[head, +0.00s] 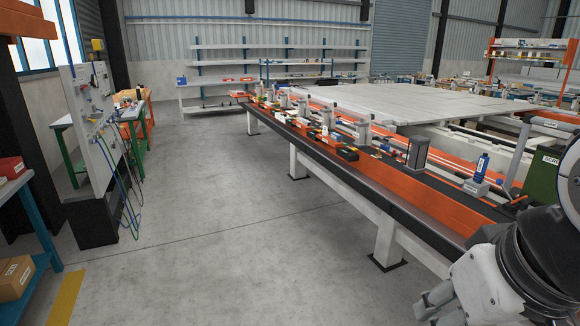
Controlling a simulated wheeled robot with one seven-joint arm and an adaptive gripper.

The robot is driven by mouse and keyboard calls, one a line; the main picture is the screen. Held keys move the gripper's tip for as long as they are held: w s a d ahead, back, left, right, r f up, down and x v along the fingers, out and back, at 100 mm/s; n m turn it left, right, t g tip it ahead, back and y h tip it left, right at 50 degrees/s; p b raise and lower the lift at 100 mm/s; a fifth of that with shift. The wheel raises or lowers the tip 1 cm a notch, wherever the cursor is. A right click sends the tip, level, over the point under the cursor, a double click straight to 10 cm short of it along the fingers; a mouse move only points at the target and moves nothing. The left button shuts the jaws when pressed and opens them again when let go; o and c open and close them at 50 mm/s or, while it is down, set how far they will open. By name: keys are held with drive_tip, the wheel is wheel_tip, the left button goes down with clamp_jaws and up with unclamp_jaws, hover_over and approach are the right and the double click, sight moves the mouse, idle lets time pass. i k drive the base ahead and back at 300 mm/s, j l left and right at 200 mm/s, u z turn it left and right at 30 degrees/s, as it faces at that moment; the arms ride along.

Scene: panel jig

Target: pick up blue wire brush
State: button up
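I cannot make out a blue wire brush for certain in the head view. Many small tools and parts lie in a row along the long orange-and-black bench (445,202), too small to tell apart. A blue upright object (483,163) stands on a grey block near the bench's right end; I cannot tell that it is a brush. My gripper (435,304) seems to show as grey finger-like parts at the bottom right, low in front of the bench and apart from the tools. Its opening and anything between its fingers are not clear.
A pegboard panel (90,130) with hanging cables stands at the left, beside a blue-framed shelf (35,220) with boxes. Metal shelves (280,47) line the back wall. The concrete floor (230,230) between panel and bench is clear. Bench legs (388,240) stand along the near side.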

sight(335, 137)
drive_tip(key=i+l, duration=0.1)
drive_tip(key=i, duration=2.5)
drive_tip(key=i+l, duration=0.15)
drive_tip(key=i, duration=1.15)
drive_tip(key=i+l, duration=0.1)
drive_tip(key=i, duration=1.2)
